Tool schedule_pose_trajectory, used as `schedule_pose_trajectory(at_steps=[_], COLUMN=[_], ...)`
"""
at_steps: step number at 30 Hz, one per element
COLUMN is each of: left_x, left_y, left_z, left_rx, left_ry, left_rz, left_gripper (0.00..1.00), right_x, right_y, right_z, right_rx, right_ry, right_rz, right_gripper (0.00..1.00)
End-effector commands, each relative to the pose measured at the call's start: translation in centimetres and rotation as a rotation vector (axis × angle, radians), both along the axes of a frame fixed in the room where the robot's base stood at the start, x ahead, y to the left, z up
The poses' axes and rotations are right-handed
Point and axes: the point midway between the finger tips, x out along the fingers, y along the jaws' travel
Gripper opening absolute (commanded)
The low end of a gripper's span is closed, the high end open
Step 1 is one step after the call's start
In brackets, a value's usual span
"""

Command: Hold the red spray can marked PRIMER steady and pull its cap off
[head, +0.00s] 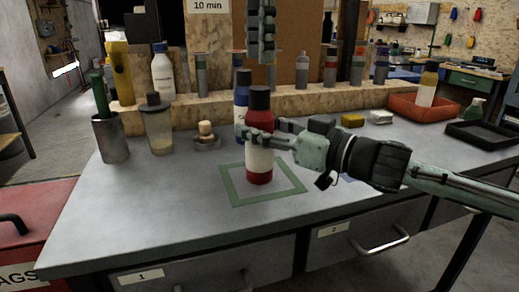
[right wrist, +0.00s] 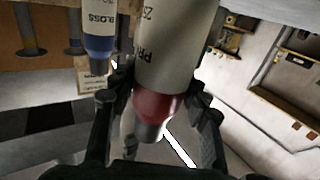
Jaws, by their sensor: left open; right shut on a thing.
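The red spray can (head: 259,161) stands upright inside a green square outline (head: 236,199) on the workbench. Its dark cap (head: 259,98) is on top. In the right wrist view the can (right wrist: 160,60) appears upside down, with part of its PRIMER lettering, its red shoulder and the dark cap (right wrist: 148,132) showing. My right gripper (head: 262,140) comes from the right and is shut around the can's body below the cap. My left gripper (head: 262,55) is open and empty, pointing down above the cap and apart from it. Its upper part is out of the frame.
A blue can (head: 241,105) marked GLOSS (right wrist: 100,35) stands close behind the red can. A red tray (head: 420,112) is at right. The front of the bench (head: 150,215) is clear.

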Motion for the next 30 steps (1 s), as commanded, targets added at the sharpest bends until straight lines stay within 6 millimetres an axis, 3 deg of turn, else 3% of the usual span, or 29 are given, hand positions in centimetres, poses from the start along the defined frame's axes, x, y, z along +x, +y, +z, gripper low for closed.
schedule_pose_trajectory(at_steps=[3,6,14,22,30], left_x=[0.0,0.0,-0.2,-1.6,-3.5], left_y=[0.0,0.0,0.1,0.3,0.4], left_z=[0.0,0.0,-0.1,0.2,2.1], left_rx=[0.000,0.000,0.005,-0.003,-0.134], left_ry=[0.000,0.000,-0.008,-0.109,-0.263], left_rz=[0.000,0.000,0.053,0.457,0.925], left_gripper=[0.49,0.57,0.57,0.57,0.57], right_x=[0.0,0.0,0.0,0.0,0.0], right_y=[0.0,0.0,0.0,0.0,0.0], right_z=[0.0,0.0,0.0,0.0,0.0], right_rx=[0.000,0.000,-0.001,-0.001,-0.001], right_ry=[0.000,0.000,0.001,0.001,0.001], right_rz=[0.000,0.000,0.000,-0.001,-0.001], right_gripper=[0.00,0.00,0.00,0.00,0.00])
